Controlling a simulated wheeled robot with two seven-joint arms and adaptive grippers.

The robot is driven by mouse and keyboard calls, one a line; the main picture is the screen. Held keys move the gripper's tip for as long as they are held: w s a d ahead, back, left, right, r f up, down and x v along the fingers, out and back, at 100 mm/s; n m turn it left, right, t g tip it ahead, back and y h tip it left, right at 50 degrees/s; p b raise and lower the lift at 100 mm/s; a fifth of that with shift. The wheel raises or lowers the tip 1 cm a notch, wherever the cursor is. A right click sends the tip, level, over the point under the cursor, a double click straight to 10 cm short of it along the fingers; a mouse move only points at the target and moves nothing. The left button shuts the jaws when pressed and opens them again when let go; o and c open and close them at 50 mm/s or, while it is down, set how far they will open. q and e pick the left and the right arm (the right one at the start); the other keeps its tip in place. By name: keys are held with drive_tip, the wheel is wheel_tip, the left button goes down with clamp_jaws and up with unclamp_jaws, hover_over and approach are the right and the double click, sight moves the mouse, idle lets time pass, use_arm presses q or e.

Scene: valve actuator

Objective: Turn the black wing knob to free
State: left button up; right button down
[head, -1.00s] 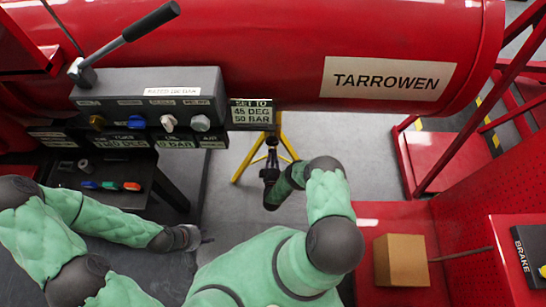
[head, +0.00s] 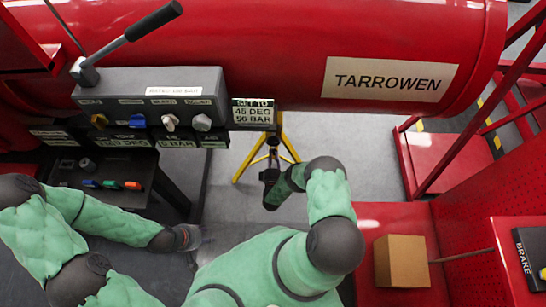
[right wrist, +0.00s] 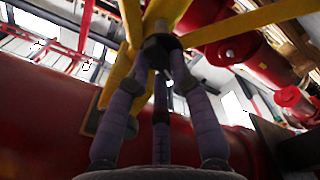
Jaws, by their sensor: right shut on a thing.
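The black wing knob (right wrist: 158,46) shows in the right wrist view as a dark piece at the hub where the yellow legs meet. Its wings are mostly hidden by my fingers. My right gripper (right wrist: 161,65) is shut on it, with its purple-grey fingers closing around it from below. In the head view, my right gripper (head: 271,158) is at the yellow stand (head: 288,150), just below the red cylinder; the knob itself cannot be made out there. My left gripper (head: 195,237) is at the lower left, away from the stand, and its jaws are too small to read.
A grey control box (head: 150,88) with a long black-handled lever (head: 152,20) and several small knobs stands at the left. The red cylinder (head: 270,55) spans the top. A cardboard box (head: 401,261) sits on a red surface at the right. Grey floor is clear around the stand.

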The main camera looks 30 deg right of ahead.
idle(0.4)
drive_tip(key=c, duration=1.1)
unclamp_jaws()
drive_tip(key=v, duration=1.2)
